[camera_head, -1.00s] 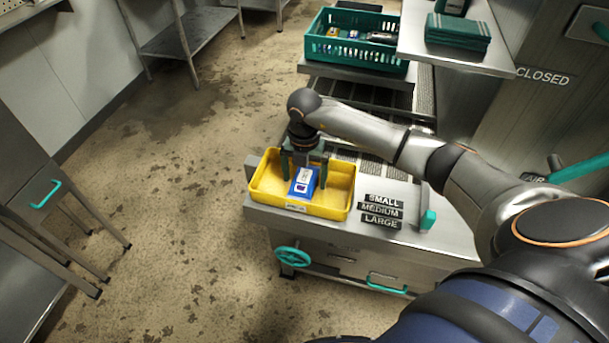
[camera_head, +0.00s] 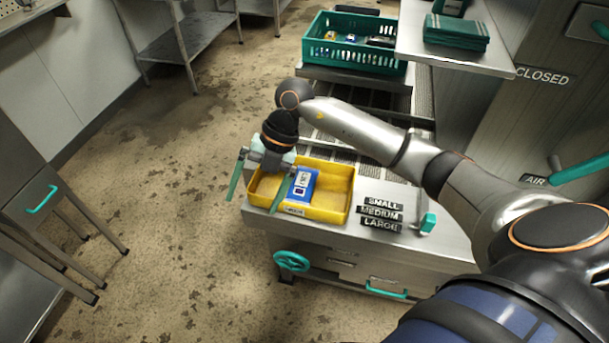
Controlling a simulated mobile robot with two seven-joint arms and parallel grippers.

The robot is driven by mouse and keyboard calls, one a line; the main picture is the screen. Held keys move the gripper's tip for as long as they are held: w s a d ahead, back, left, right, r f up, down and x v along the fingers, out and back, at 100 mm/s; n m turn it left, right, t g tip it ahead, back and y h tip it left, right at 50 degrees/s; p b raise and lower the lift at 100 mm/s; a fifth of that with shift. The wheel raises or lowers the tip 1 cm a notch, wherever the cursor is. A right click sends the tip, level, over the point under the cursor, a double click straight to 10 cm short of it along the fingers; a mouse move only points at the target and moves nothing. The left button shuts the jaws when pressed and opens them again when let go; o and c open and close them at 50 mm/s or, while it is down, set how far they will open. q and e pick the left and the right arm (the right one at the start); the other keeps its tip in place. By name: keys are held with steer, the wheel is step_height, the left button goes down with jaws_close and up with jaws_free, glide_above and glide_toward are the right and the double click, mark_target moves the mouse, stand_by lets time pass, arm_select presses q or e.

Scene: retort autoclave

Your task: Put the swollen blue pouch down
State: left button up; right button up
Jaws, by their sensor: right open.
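The blue pouch (camera_head: 304,185) with a white label lies in the yellow tray (camera_head: 335,212), near its middle. The tray sits on the front left corner of the metal bench. My right gripper (camera_head: 257,203) is open and empty, with its two green fingers spread over the tray's left end. One finger is outside the tray's left edge and the other is in front of the pouch's left side. I cannot tell whether that finger touches the pouch. My left gripper does not show.
SMALL, MEDIUM and LARGE labels (camera_head: 380,213) lie on the bench right of the tray. A green crate (camera_head: 357,58) with several packs stands at the back. Folded green cloths (camera_head: 456,32) lie on a side shelf. My right arm spans the bench behind the tray.

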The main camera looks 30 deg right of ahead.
steer(key=s+a+r+m+t+y, duration=0.2)
steer(key=a+r+t+y, duration=0.1)
steer(key=a+y, duration=0.35)
steer(key=s+a+r+m+t+y, duration=0.1)
steer(key=a+r+m+t+y, duration=0.2)
steer(key=a+y, duration=0.35)
steer(key=d+f+m+t+h, duration=1)
steer(key=f+m+h, duration=0.3)
steer(key=m, duration=0.5)
steer(key=s+d+f+m+g+h, duration=0.2)
steer(key=s+f+g, duration=0.1)
steer(key=s+f, duration=0.4)
steer(key=s+d+f+m+g+h, duration=0.1)
steer(key=s+f+m+g+h, duration=0.1)
steer(key=s+f, duration=0.4)
steer(key=shift+s+d+f+g, duration=0.35)
steer(key=shift+d+g, duration=0.05)
steer(key=shift+g, duration=0.2)
steer(key=shift+c, duration=0.2)
